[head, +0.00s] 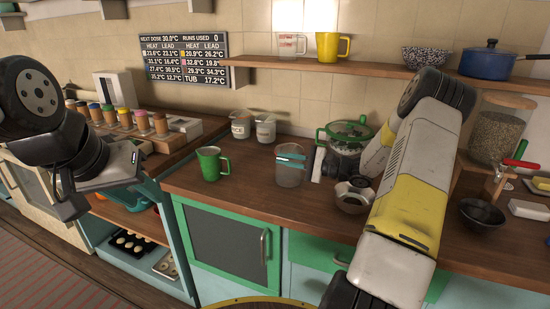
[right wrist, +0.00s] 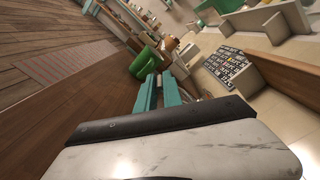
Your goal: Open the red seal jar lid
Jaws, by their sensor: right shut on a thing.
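My right gripper (head: 290,159) is shut at the upper part of a clear glass container (head: 289,178) on the counter. Its teal fingers also show close together in the right wrist view (right wrist: 159,92); what is pinched between them is too small to make out. A red piece with a green one (head: 516,158) stands at the counter's right, beside a tall grain-filled jar (head: 497,130) with a wooden lid. I cannot tell whether this is the red seal jar. My left gripper (head: 132,160) hangs at the left, away from the counter; its finger opening is unclear.
A green mug (head: 209,164) stands left of the glass container and a green-rimmed glass vessel (head: 343,136) right of it. Small bowls (head: 354,196) sit near my right arm. A black bowl (head: 481,214) is at the right. Above runs a wooden shelf (head: 390,70).

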